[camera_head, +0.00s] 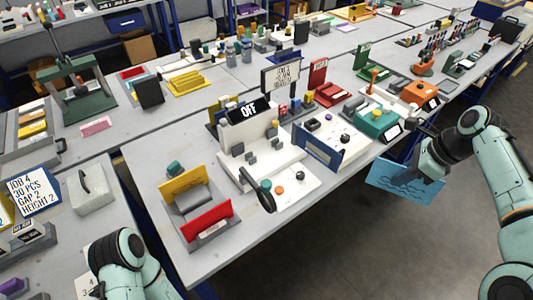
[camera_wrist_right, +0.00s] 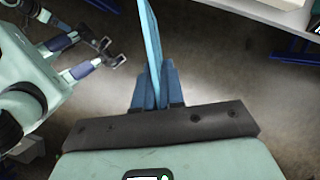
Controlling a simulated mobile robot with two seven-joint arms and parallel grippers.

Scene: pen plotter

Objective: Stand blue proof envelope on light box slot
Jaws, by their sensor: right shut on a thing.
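The blue proof envelope (camera_head: 405,184) is a flat light-blue sheet with darker wavy marks. My right gripper (camera_head: 428,168) is shut on its edge and holds it tilted in the air, beyond the table's front edge, over the floor. In the right wrist view the envelope (camera_wrist_right: 150,42) shows nearly edge-on between the blue fingers (camera_wrist_right: 156,88). My left gripper (camera_wrist_right: 112,52) shows in the right wrist view with its two fingers apart and nothing between them. I cannot tell for sure which table device is the light box; its slot is not clearly seen.
On the near table (camera_head: 150,173) stand a white machine with an "OFF" display (camera_head: 248,110), a white box with a blue front (camera_head: 322,152), and a grey holder with yellow and red plates (camera_head: 208,222). A teal device (camera_head: 378,122) stands nearer the envelope. Floor is clear below.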

